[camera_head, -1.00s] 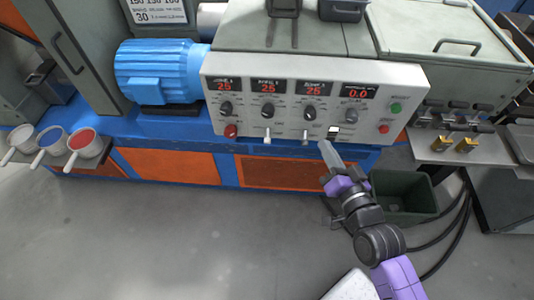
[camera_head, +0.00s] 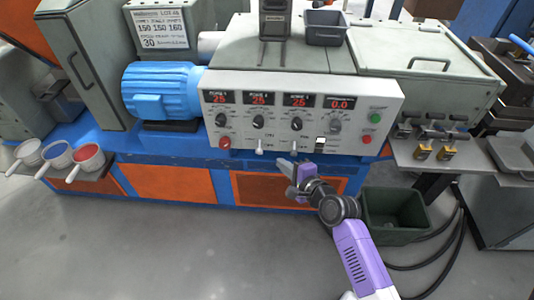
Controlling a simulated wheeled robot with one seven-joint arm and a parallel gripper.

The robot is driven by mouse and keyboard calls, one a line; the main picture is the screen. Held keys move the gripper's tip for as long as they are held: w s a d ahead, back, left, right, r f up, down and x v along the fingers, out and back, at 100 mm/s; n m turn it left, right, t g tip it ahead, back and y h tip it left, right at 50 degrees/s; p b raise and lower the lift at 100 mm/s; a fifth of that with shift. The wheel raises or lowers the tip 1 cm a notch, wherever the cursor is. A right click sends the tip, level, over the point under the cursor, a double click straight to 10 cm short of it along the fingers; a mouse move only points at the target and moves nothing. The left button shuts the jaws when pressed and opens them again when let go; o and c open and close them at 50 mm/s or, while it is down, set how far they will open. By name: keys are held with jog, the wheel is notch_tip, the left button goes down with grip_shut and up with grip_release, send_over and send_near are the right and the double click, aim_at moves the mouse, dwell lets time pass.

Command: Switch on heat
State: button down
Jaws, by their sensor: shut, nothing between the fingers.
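The pale control panel (camera_head: 301,110) faces me, with red digital displays, the left three showing about 25 and the rightmost 0.0. Black knobs sit below them. Along the lower edge are a red button (camera_head: 225,142), a left white toggle (camera_head: 259,147), a second white toggle (camera_head: 294,147) and a black-and-white rocker switch (camera_head: 320,144). My gripper (camera_head: 283,178) is shut and empty, just below the panel around the second toggle, apart from it as far as I can tell. The switch labels are too small to read.
A green button (camera_head: 376,118) and a red button (camera_head: 367,138) are at the panel's right. A blue motor (camera_head: 162,91) stands left, several ladles farther left. A dark green bin (camera_head: 395,215) stands on the floor right of my arm. Open floor lies in front.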

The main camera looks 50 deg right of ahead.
aim_at(259, 147)
jog(key=shift+w+d, duration=0.1)
jog(key=b+x, duration=0.1)
jog(key=x, duration=0.8)
jog(key=shift+w, duration=0.35)
jog(key=shift+d+r+p, duration=0.1)
jog(key=shift+p, duration=0.55)
jog(key=shift+s+r+m+g+y+p, duration=0.1)
jog(key=shift+m+g+y+p, duration=0.3)
jog(key=shift+p, duration=1.15)
